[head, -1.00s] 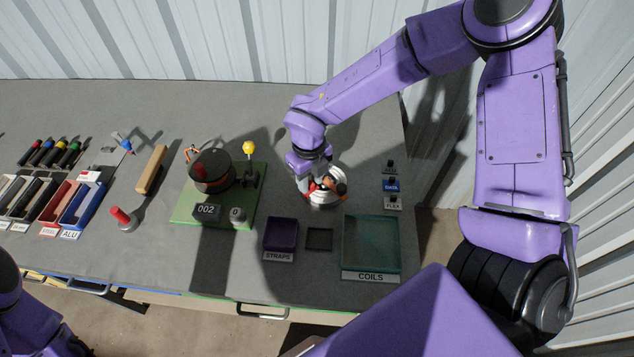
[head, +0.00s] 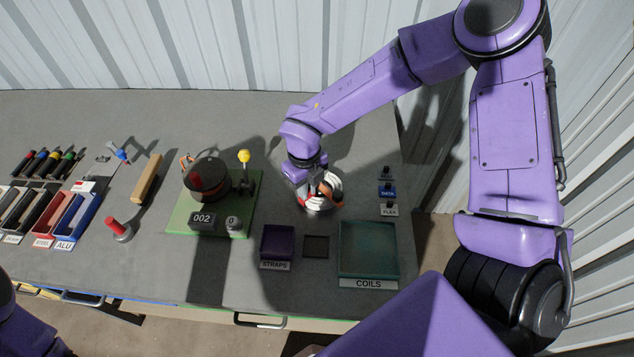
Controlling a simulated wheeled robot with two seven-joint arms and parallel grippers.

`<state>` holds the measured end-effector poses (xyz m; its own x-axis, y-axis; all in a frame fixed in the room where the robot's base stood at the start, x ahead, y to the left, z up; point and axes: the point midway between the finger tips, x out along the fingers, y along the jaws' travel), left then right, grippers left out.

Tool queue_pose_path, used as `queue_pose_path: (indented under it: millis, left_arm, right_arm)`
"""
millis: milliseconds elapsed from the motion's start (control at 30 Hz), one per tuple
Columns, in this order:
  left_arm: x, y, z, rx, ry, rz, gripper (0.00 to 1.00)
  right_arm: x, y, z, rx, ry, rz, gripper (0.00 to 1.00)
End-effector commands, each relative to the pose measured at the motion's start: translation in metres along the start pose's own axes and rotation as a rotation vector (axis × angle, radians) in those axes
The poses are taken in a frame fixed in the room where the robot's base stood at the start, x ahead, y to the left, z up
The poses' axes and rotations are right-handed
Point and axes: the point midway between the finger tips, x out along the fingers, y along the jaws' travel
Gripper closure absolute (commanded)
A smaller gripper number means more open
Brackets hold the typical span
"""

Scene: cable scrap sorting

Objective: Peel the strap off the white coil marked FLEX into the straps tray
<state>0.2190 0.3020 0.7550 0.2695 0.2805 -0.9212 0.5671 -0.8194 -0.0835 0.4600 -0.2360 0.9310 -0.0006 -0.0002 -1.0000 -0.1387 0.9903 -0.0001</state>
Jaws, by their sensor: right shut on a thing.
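The white coil (head: 334,187) is on the table beneath my right gripper, with orange and black parts showing against it. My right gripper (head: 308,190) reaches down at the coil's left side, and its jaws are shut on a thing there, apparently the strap. A small red patch shows beside the fingers, but the grip itself is too small and covered to make out clearly. The straps tray (head: 279,240) is a dark purple open box, apparently empty, nearer the front edge. The FLEX label (head: 389,209) stands right of the coil. My left gripper is out of view.
A teal COILS tray (head: 368,247) stands at front right, with a small dark square (head: 316,245) beside the straps tray. A green board (head: 215,215) with a dark round device and yellow-knobbed lever is to the left. A DATA label (head: 387,190) stands behind FLEX.

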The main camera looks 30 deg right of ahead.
Motion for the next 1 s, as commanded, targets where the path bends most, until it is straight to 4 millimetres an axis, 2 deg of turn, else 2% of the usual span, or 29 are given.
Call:
queue_pose_path:
  millis: [167,1000]
  left_arm:
    - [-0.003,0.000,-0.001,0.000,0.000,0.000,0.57]
    - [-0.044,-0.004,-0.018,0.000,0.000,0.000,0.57]
  right_arm:
    - [-0.004,0.000,0.000,0.000,-0.001,0.000,1.00]
    - [-0.052,0.000,0.000,0.000,0.000,0.001,1.00]
